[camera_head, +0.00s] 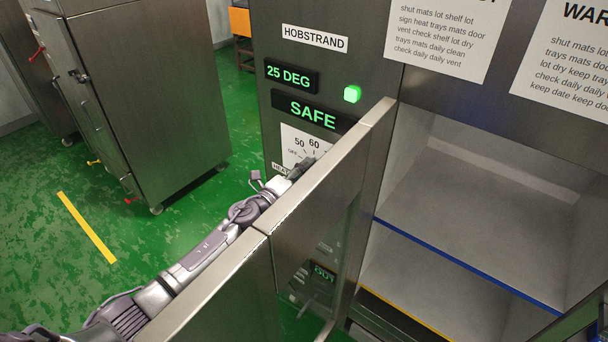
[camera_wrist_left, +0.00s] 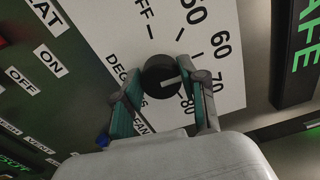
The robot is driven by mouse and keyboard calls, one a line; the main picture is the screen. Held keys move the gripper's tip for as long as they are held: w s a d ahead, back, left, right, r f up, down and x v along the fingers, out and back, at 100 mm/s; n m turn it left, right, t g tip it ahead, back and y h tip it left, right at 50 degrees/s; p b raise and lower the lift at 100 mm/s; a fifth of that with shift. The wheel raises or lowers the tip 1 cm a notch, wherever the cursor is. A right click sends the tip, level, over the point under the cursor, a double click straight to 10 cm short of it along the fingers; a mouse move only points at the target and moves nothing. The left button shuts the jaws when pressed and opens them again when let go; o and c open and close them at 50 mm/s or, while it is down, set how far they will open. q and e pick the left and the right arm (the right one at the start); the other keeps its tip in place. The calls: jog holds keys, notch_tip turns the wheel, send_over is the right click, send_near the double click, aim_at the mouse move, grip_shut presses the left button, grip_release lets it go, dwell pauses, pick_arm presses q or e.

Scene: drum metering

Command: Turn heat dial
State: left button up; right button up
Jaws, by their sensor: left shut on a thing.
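The heat dial (camera_wrist_left: 158,72) is a round black knob with a white pointer line, on a white scale plate (camera_wrist_left: 225,20) marked OFF, 50, 60, 70 and 80. My left gripper (camera_wrist_left: 162,80) is shut on the dial, one finger on each side. In the head view my left gripper (camera_head: 297,170) reaches the scale plate (camera_head: 300,140) behind the open door, and the dial is hidden there. My right gripper is not in view.
The cabinet's open door (camera_head: 320,190) stands beside my left arm. Displays read 25 DEG (camera_head: 290,76) and SAFE (camera_head: 313,112); a green lamp (camera_head: 352,94) is lit. ON and OFF labels (camera_wrist_left: 52,67) sit near the dial. A steel cabinet (camera_head: 150,90) stands left; green floor between is clear.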

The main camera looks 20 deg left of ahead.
pick_arm(q)
jog(key=shift+s+m+b, duration=0.1)
jog(key=shift+m+b, duration=0.4)
jog(key=shift+m, duration=3.1)
jog(key=o, duration=1.1)
jog(key=shift+o, duration=0.2)
jog(key=v, duration=1.2)
